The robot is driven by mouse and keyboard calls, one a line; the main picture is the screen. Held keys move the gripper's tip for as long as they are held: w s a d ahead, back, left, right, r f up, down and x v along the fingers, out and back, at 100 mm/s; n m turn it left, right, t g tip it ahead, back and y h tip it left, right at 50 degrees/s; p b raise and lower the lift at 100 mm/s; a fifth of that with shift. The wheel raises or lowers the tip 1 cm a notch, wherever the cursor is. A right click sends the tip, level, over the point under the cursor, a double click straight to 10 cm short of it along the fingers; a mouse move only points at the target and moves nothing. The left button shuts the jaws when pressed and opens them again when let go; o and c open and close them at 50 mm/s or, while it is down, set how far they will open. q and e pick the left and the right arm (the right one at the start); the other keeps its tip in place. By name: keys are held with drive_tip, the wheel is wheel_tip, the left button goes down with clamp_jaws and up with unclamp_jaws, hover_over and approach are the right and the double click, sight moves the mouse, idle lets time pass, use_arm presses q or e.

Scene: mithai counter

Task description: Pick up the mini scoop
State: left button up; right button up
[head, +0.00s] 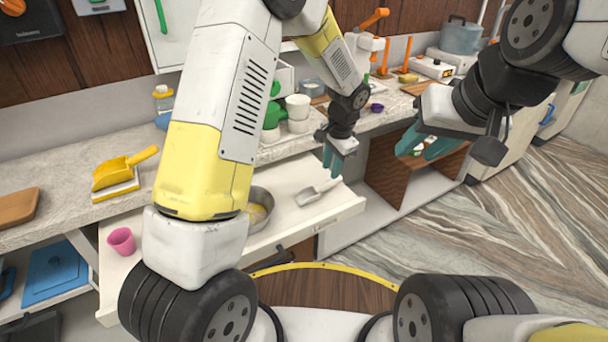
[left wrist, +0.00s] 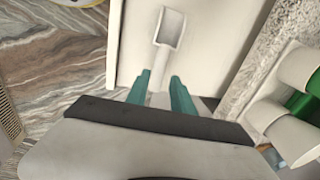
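The mini scoop (head: 316,193) is a small light grey scoop lying in the open white drawer (head: 290,228), near its right end. In the left wrist view the scoop (left wrist: 170,28) shows its square bowl at the top, with its handle running down between my fingers. My left gripper (head: 333,162) hangs above the handle end with teal fingers pointing down. In the left wrist view its fingers (left wrist: 160,88) are apart, with nothing clearly held between them. My right gripper (head: 425,146) is off to the right, away from the scoop, its teal fingers apart and empty.
A metal bowl (head: 260,208) with yellow contents and a pink cup (head: 121,241) are also in the drawer. A yellow scoop (head: 122,170) lies on the counter at left. White cups (head: 298,107) stand on the counter behind my left gripper. The drawer floor around the scoop is clear.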

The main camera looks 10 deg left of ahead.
sight(328, 182)
use_arm(q)
drive_tip(key=f, duration=0.2)
drive_tip(key=w+f, duration=0.1)
drive_tip(key=f, duration=0.5)
drive_tip(key=shift+w+a+f, duration=0.2)
drive_tip(key=shift+a+f, duration=0.05)
drive_tip(key=shift+a, duration=0.1)
clamp_jaws()
